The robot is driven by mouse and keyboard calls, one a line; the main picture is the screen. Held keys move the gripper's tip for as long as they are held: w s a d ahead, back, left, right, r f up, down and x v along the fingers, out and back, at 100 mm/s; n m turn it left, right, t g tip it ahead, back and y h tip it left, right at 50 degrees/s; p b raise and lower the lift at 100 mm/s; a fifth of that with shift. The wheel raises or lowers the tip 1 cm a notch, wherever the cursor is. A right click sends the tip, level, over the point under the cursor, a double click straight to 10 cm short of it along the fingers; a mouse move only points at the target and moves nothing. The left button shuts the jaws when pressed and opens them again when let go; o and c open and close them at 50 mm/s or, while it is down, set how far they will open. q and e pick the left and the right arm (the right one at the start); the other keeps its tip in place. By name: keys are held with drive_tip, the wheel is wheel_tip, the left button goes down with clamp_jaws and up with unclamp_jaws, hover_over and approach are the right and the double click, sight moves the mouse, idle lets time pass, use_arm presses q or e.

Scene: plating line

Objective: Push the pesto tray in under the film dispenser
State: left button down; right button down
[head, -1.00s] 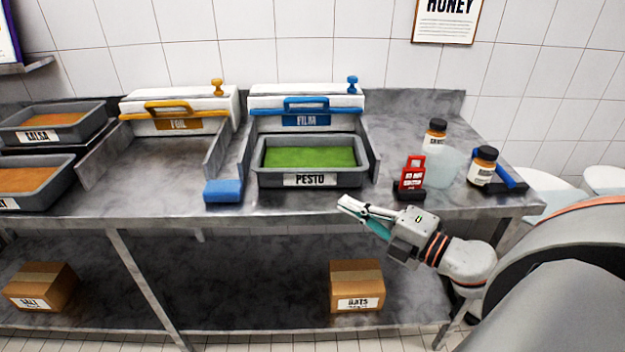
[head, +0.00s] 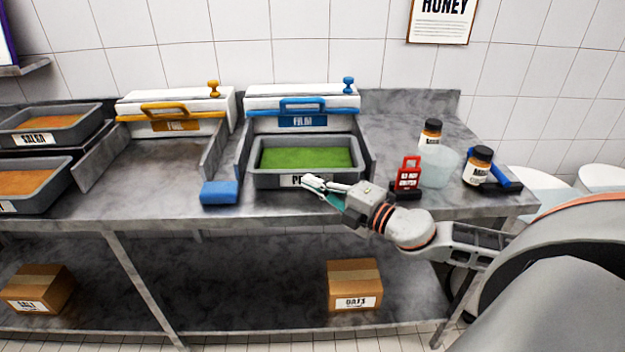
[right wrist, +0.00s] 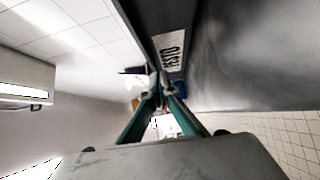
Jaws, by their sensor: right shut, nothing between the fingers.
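The grey pesto tray (head: 262,180), filled with green pesto (head: 305,158), sits on the steel counter between two side walls, in front of the film dispenser (head: 302,103) with its blue handle. My right gripper (head: 308,182) is shut and empty, its fingertips at the tray's front face, overlapping the label in the head view. In the right wrist view the closed fingertips (right wrist: 160,82) are close to the tray's labelled front (right wrist: 172,50); whether they touch it I cannot tell. My left gripper is not in view.
A blue sponge (head: 219,193) lies left of the tray. A red sign (head: 408,174), a translucent tub (head: 438,166) and two bottles (head: 479,166) stand to the right. The foil dispenser (head: 172,113) has an empty bay (head: 150,170) before it.

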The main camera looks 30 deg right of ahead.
sight(311, 167)
drive_tip(key=shift+w+d, duration=0.4)
drive_tip(key=shift+w, duration=0.3)
drive_tip(key=shift+w+d, duration=0.15)
drive_tip(key=shift+w, duration=0.1)
drive_tip(key=w, duration=0.1)
drive_tip(key=w+d, duration=0.2)
drive_tip(key=shift+w+r, duration=0.1)
drive_tip(key=shift+w, duration=0.15)
drive_tip(key=shift+w+d, duration=0.2)
drive_tip(key=shift+w, duration=0.25)
drive_tip(key=shift+s, duration=0.1)
